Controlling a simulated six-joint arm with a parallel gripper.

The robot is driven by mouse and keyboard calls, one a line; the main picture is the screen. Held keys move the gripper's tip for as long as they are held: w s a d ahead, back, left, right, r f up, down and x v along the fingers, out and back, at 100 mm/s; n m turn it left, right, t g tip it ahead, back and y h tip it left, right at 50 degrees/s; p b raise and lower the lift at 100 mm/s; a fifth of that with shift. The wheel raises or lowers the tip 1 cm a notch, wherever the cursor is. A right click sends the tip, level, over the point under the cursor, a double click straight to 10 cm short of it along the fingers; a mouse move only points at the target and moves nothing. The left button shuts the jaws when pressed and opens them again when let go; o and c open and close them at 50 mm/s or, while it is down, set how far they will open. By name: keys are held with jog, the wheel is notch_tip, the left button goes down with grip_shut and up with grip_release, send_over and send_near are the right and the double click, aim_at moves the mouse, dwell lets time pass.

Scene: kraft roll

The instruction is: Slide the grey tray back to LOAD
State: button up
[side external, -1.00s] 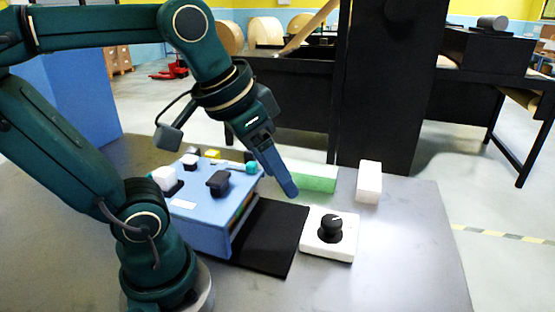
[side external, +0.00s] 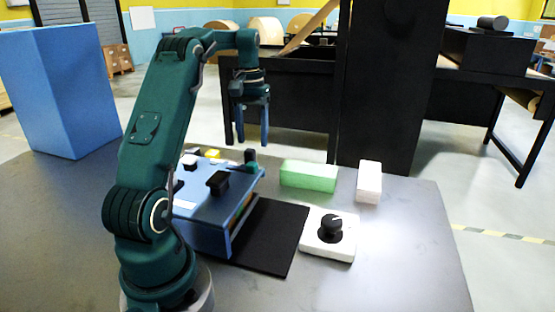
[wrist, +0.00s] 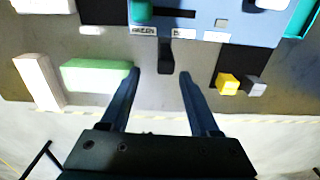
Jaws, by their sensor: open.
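I cannot make out a clear grey tray in either view. A blue box (side external: 203,238) stands in front of my arm, with black and white parts on top; it fills the top of the wrist view (wrist: 258,28). A black tab (wrist: 166,56) sticks out from its labelled edge in the wrist view. My gripper (side external: 252,138) is open and empty, raised above the far edge of the box and pointing down. In the wrist view its fingertips (wrist: 160,73) lie either side of the tab in the picture; contact cannot be told.
A green block (side external: 309,175) and a white block (side external: 369,182) stand right of the box. A white unit with a black knob (side external: 329,235) stands beside a black mat (side external: 272,238). Yellow (wrist: 228,84) and grey (wrist: 254,86) cubes sit beyond the box. The right tabletop is clear.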

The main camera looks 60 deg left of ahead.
aim_at(250, 150)
jog(key=shift+s+a+f, duration=0.3)
jog(key=shift+s+f, duration=0.1)
jog(key=shift+f, duration=2.4)
grip_shut()
